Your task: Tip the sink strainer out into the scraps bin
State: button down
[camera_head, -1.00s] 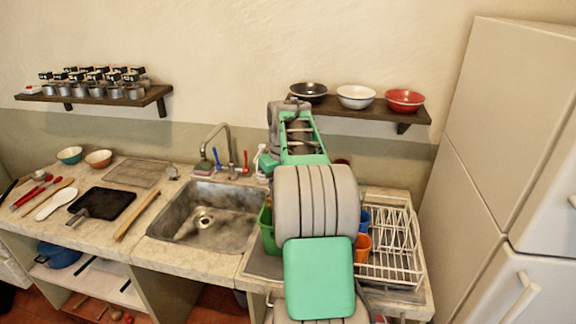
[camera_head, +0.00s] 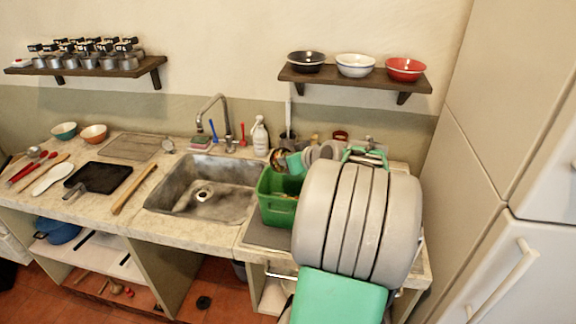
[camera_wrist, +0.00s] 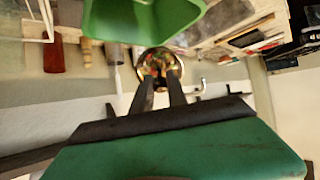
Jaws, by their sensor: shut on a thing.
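My gripper (camera_wrist: 160,80) is shut on the sink strainer (camera_wrist: 158,62), a small round metal cup with coloured scraps visible inside it. The green scraps bin (camera_wrist: 143,20) is close by in the wrist view, with the strainer just beside its edge in the picture. In the head view the bin (camera_head: 281,211) stands on the counter right of the sink. The strainer (camera_head: 278,159) shows small at the bin's back rim; whether it is over the opening is hard to tell. My arm hides the bin's right side.
The sink (camera_head: 205,188) is empty, with a tap (camera_head: 213,112) behind it. A white soap bottle (camera_head: 260,136) stands behind the bin. A wall shelf (camera_head: 352,81) with bowls hangs above. My arm covers much of the right counter.

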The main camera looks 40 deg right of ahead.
jog(key=shift+s+f+t+h+b, duration=0.1)
jog(key=shift+f+t+h+b, duration=0.25)
jog(key=shift+t+b, duration=1.2)
jog(key=shift+s+f+t+h+b, duration=0.15)
jog(key=shift+f+t+b, duration=0.35)
jog(key=shift+b, duration=2)
jog(key=t+b, duration=0.2)
jog(key=b, duration=0.2)
jog(key=t+b, duration=0.1)
jog(key=b, duration=0.4)
jog(key=shift+f+t, duration=0.35)
jog(key=t+b, duration=0.1)
jog(key=b, duration=0.5)
jog(key=t+b, duration=0.2)
jog(key=b, duration=0.4)
jog(key=shift+f+h+b, duration=0.4)
jog(key=shift+r+t+b, duration=0.1)
jog(key=shift+t+b, duration=0.4)
jog(key=shift+b, duration=0.15)
jog(key=shift+r, duration=0.2)
